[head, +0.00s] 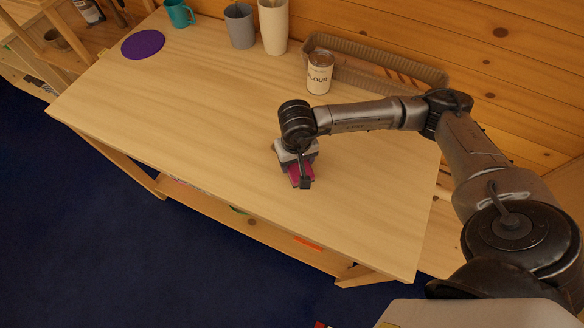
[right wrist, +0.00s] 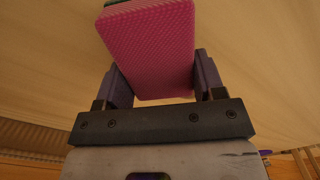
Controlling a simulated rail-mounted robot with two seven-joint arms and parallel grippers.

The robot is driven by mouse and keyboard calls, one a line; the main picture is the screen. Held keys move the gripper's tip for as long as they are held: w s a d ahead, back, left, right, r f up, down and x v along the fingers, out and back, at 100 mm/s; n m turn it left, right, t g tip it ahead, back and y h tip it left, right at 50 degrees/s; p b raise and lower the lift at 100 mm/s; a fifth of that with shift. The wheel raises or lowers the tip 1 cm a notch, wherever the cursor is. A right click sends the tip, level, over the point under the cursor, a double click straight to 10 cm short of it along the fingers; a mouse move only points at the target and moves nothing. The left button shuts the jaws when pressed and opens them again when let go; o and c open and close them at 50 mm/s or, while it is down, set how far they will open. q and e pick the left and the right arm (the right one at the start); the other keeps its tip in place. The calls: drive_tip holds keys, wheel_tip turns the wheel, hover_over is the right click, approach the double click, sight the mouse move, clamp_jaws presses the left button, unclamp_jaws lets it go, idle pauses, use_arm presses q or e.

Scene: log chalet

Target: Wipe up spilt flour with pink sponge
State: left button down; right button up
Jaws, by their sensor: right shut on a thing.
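The pink sponge (head: 299,178) is in my right gripper (head: 298,170), at the front middle of the wooden table. In the right wrist view the sponge (right wrist: 150,45) sits between the two fingers of the gripper (right wrist: 163,80), which are shut on its sides. The sponge is at or just above the tabletop; I cannot tell if it touches. A flour can (head: 319,75) stands upright behind my right arm. I can make out no spilt flour on the table; some of the surface is hidden by my arm. My left gripper is not in view.
The wooden table (head: 210,125) is bare on its left and front. A long woven basket (head: 425,76), a cream tumbler (head: 274,28), a grey cup (head: 240,27) and a teal mug (head: 179,14) line the back. A purple disc (head: 143,45) lies at the far left.

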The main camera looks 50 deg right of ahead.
wheel_tip(320, 180, up, 2)
drive_tip(key=shift+r, duration=0.1)
drive_tip(key=shift+a+r+p, duration=0.1)
drive_tip(key=shift+r+p, duration=1.2)
drive_tip(key=shift+r, duration=1.5)
